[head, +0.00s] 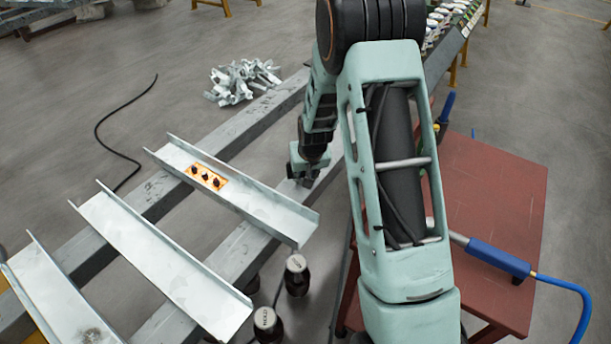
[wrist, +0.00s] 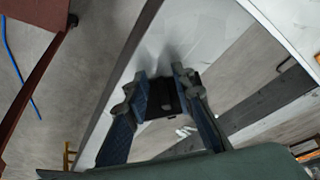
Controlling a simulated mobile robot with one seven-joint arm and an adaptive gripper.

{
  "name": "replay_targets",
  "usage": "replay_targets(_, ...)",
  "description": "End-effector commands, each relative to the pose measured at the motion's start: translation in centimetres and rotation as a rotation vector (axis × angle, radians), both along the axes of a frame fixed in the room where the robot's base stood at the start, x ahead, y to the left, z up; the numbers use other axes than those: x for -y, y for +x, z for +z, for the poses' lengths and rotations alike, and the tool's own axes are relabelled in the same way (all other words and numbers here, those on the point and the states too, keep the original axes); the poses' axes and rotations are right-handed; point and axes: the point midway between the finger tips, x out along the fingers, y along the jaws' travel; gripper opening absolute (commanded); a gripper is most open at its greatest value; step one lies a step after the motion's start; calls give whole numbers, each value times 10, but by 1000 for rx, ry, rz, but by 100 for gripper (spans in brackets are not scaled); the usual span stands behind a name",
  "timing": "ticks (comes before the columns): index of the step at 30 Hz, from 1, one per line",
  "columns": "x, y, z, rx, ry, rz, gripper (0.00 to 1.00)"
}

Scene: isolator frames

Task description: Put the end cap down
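My gripper (head: 303,180) is low over the grey beam on the right, left of my forearm in the head view. In the wrist view, my gripper (wrist: 161,90) has its two blue-padded fingers on either side of a dark, flat end cap (wrist: 161,104). The cap is over the pale beam face (wrist: 150,45), with soft shadows close by. Whether it touches the beam is unclear. In the head view I cannot make out the cap.
A channel with an orange plate (head: 206,177) lies left of my gripper across the beams. Another channel (head: 160,256) lies nearer. Dark jars (head: 297,274) stand by the beam. A red table (head: 497,205) with blue-handled tools is right. A metal scrap pile (head: 243,81) lies behind.

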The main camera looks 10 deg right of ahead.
Motion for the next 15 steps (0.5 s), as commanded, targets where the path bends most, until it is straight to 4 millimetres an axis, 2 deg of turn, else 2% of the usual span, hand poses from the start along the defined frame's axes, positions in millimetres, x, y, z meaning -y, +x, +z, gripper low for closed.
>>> replay_targets(9,0,0,3,0,0,0,24)
replay_targets(15,0,-6,23,4,0,0,24)
